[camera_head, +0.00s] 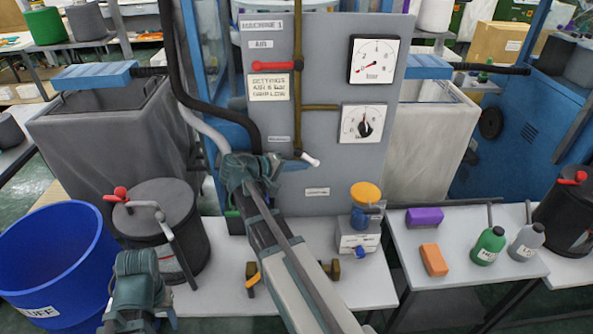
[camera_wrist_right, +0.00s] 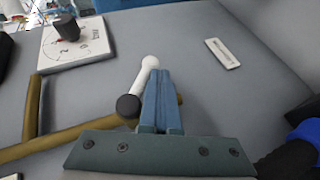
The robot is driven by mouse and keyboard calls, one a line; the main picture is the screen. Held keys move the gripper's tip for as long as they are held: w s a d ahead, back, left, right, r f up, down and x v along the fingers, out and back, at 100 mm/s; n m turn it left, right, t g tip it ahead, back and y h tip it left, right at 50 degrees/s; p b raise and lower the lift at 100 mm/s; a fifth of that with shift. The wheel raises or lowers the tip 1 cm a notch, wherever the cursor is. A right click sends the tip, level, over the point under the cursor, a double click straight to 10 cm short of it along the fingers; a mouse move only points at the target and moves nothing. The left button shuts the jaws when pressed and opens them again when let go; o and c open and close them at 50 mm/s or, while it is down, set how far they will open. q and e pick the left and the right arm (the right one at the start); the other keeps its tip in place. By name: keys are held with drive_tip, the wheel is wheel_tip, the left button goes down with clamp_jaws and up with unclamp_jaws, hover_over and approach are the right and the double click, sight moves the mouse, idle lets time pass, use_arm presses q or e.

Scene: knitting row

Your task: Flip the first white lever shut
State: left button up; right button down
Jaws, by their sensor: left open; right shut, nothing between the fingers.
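The white lever (camera_head: 309,160) sits at the lower end of the brass pipe on the grey panel (camera_head: 225,80). In the head view it points right and slightly down. In the right wrist view the white lever (camera_wrist_right: 149,72) runs from a dark round pivot up to a rounded white end. My right gripper (camera_wrist_right: 164,80) is shut and empty, its blue fingers right beside the lever; I cannot tell whether they touch. In the head view my right gripper (camera_head: 272,168) is at the panel, just left of the lever. My left gripper (camera_head: 138,322) is low at the left, away from the panel; its fingers are barely visible.
A red lever (camera_head: 275,66) and two gauges (camera_head: 364,122) are higher on the panel. A black hose (camera_head: 175,80) hangs beside my right arm. A dark lidded pot (camera_head: 165,225) and a blue bin (camera_head: 50,250) stand left. A yellow-topped device (camera_head: 362,215) stands right.

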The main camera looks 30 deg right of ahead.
use_arm(q)
wheel_tip(320, 180, down, 9)
drive_tip(key=b, duration=0.7)
drive_tip(key=shift+r, duration=0.15)
use_arm(e)
drive_tip(key=h, duration=0.1)
drive_tip(key=d+n+h, duration=0.1)
drive_tip(key=h, duration=0.1)
drive_tip(key=s+n+g+h, duration=0.1)
drive_tip(key=h, duration=0.1)
drive_tip(key=shift+d+r, duration=0.4)
use_arm(q)
drive_tip(key=shift+r, duration=0.1)
use_arm(e)
drive_tip(key=shift+s+f+b, duration=0.1)
drive_tip(key=shift+f+b, duration=0.1)
drive_tip(key=shift+b, duration=0.2)
use_arm(q)
wheel_tip(320, 180, down, 7)
drive_tip(key=a+b, duration=0.1)
drive_tip(key=b, duration=0.5)
drive_tip(key=shift+a+r, duration=0.15)
drive_tip(key=shift+r, duration=0.05)
use_arm(e)
drive_tip(key=a+f, duration=0.6)
drive_tip(key=a, duration=0.4)
drive_tip(key=shift+a, duration=0.2)
